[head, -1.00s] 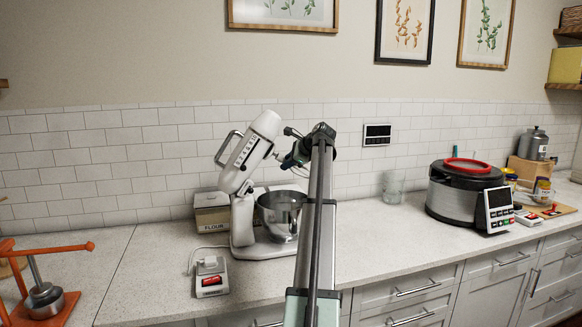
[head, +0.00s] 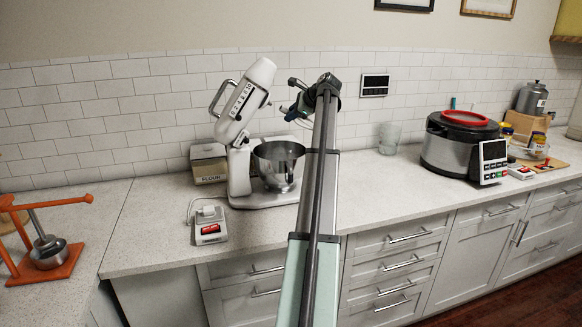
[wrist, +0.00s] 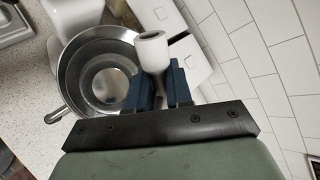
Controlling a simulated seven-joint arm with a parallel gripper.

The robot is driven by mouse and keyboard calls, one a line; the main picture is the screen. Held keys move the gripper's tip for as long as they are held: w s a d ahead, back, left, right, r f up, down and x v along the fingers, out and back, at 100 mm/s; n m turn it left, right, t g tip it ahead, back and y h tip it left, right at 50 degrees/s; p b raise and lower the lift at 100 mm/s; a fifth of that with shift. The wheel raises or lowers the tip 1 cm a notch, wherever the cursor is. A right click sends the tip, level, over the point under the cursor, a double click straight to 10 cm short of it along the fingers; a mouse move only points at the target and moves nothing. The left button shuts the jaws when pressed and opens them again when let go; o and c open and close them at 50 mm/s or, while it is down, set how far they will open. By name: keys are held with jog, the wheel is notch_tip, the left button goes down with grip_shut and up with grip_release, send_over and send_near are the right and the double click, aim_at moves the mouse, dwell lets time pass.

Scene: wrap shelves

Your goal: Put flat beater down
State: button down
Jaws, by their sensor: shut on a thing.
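The flat beater (wrist: 153,48) shows in the wrist view as a pale piece with a round, hollow end, held between the dark blue fingers of my gripper (wrist: 163,88). The rest of it is hidden by the fingers, and I cannot make it out in the head view. My gripper (head: 297,106) is in the air to the right of the mixer's tilted-up head, above and slightly right of the metal bowl (head: 278,170). The bowl also shows in the wrist view (wrist: 75,75), below the gripper and to its left.
The white stand mixer (head: 240,105) has its head raised. Clear counter (head: 375,200) lies right of my arm, with a glass (head: 389,138) and a large cooker (head: 460,145) beyond.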

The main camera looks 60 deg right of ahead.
jog(key=s+a+f+n+y, duration=0.1)
jog(key=s+a+f, duration=0.15)
jog(key=a, duration=0.45)
jog(key=s+a+f, duration=0.1)
jog(key=s+a, duration=0.2)
jog(key=a, duration=0.4)
jog(key=s+a+f+n+y, duration=0.1)
jog(key=s+a+f, duration=0.15)
jog(key=a, duration=0.45)
jog(key=f, duration=1.1)
jog(key=s+f, duration=0.1)
jog(key=f, duration=0.5)
jog(key=shift+d+f, duration=0.1)
jog(key=shift+d, duration=0.2)
jog(key=shift+f, duration=0.6)
jog(key=c, duration=1)
grip_release()
jog(key=shift+r, duration=0.15)
